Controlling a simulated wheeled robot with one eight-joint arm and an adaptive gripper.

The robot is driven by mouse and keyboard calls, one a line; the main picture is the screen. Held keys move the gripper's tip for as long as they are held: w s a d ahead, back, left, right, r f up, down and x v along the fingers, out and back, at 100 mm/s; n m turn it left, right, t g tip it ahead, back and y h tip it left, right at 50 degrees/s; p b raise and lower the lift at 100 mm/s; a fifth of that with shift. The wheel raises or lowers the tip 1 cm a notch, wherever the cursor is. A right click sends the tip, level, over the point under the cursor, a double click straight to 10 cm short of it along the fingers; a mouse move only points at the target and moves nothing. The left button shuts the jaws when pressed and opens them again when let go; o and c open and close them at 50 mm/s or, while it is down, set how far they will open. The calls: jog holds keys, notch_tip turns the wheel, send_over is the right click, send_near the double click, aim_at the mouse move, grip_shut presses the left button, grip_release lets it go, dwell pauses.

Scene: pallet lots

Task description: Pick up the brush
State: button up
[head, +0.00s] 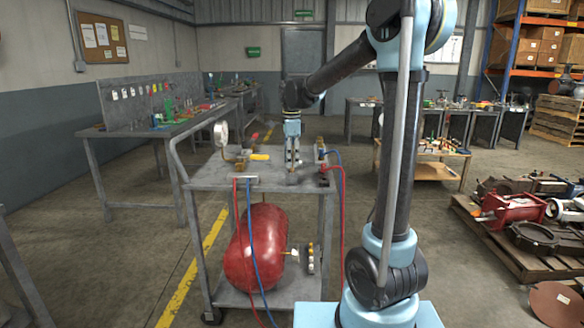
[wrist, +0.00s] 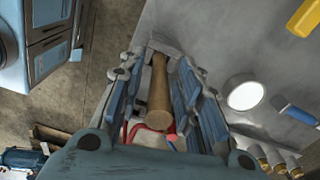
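The brush shows in the wrist view as a tan wooden handle (wrist: 159,92) lying lengthwise between the two fingers of my gripper (wrist: 163,62). Narrow gaps show between the handle and the fingers, so my gripper looks open around it. The brush's bristle end cannot be made out. In the head view my gripper (head: 293,163) points down, low over the top of a grey metal cart (head: 215,176). The brush is too small and covered to make out there.
A pressure gauge (head: 221,133) on a brass fitting and a yellow item (head: 260,156) are left of my gripper on the cart. Red and blue hoses (head: 340,178) hang at its right edge. A red tank (head: 262,250) is on the lower shelf.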

grip_shut()
